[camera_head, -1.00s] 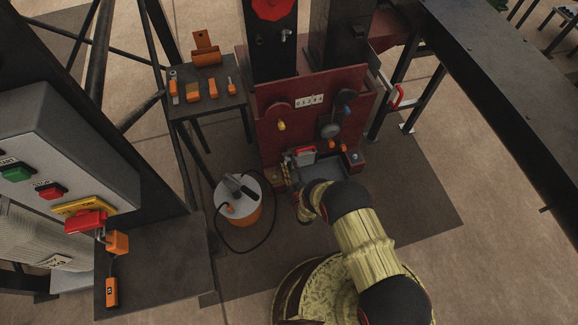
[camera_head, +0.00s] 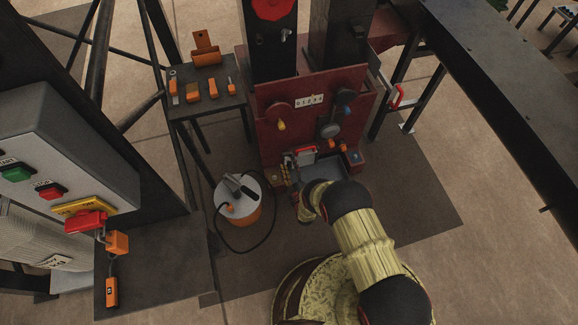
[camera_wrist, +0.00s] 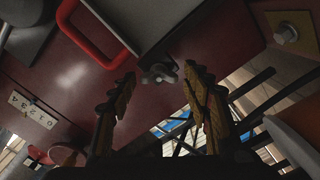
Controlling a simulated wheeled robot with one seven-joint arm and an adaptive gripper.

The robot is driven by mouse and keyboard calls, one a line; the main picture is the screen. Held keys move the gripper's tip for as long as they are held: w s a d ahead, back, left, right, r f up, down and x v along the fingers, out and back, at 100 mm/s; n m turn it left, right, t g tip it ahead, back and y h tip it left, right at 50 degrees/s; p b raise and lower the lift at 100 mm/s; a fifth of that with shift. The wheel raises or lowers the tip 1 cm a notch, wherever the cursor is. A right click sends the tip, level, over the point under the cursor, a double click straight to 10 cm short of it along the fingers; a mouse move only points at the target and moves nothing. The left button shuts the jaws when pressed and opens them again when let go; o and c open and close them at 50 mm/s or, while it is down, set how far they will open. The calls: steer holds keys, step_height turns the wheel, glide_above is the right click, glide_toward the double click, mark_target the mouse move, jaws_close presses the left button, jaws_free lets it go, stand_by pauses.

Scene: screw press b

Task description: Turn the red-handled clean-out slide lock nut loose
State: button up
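In the wrist view, my gripper (camera_wrist: 159,76) is open, with one yellow-and-black finger on each side. A small grey lobed lock nut (camera_wrist: 158,73) shows between and just beyond the fingertips, against the dark red press wall. I cannot tell whether either finger touches it. The red handle (camera_wrist: 80,42) of the clean-out slide is at the upper left, beside a grey panel. In the head view, the red handle (camera_head: 305,150) is low on the press front. My gripper (camera_head: 285,176) is just left below it, partly hidden by my wrist; the nut cannot be made out there.
A grey tray (camera_head: 325,172) lies below the slide. A white-and-orange drum (camera_head: 238,205) with a black cable stands to the left. A small table (camera_head: 208,98) with orange tools stands behind it. A number plate (camera_wrist: 32,110) shows on the press wall.

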steer(key=shift+o, duration=0.9)
steer(key=v, duration=1.2)
